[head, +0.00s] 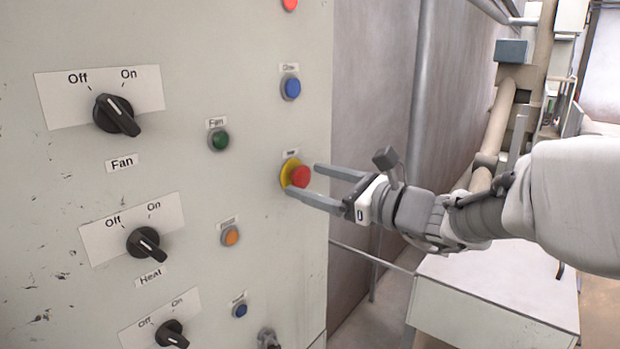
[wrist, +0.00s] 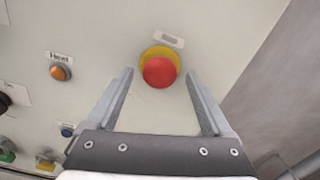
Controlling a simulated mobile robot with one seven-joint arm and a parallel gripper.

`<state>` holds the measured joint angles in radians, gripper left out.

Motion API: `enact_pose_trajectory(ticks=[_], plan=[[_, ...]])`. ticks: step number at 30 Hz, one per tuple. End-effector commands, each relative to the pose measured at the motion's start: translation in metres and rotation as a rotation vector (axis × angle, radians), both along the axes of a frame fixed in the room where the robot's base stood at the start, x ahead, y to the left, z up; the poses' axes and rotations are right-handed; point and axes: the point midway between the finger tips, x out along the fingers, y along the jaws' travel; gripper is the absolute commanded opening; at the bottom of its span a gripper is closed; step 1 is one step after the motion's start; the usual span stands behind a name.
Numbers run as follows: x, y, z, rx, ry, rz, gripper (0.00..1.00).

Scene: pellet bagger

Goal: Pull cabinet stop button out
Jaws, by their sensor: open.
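The stop button is a red mushroom head (head: 300,176) on a yellow ring (head: 287,174), on the right part of the cabinet front (head: 255,110). A small label sits above it. In the wrist view the red head (wrist: 159,72) shows just beyond and between the fingertips. My gripper (head: 302,178) is open and empty, coming from the right, with one finger above and one below the button in the head view. In the wrist view my gripper (wrist: 158,75) has clear space on both sides of the button. Whether a finger touches the panel is not clear.
A blue button (head: 290,87) is above the stop button, a green button (head: 219,139) and an orange button (head: 230,236) to its left. Black rotary switches (head: 117,114) line the left. A white box (head: 490,300) stands below my arm. Right of the cabinet is a gap.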

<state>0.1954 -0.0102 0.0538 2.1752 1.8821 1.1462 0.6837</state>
Motion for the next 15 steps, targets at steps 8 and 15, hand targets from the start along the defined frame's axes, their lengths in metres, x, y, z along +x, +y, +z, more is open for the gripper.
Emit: enact_pose_trajectory(ticks=[8, 15], plan=[[0.0048, 0.0062, -0.0003, 0.001, 0.001, -0.001, 0.85], [0.0045, 0.0060, -0.0002, 0.001, 0.001, 0.000, 0.63]])
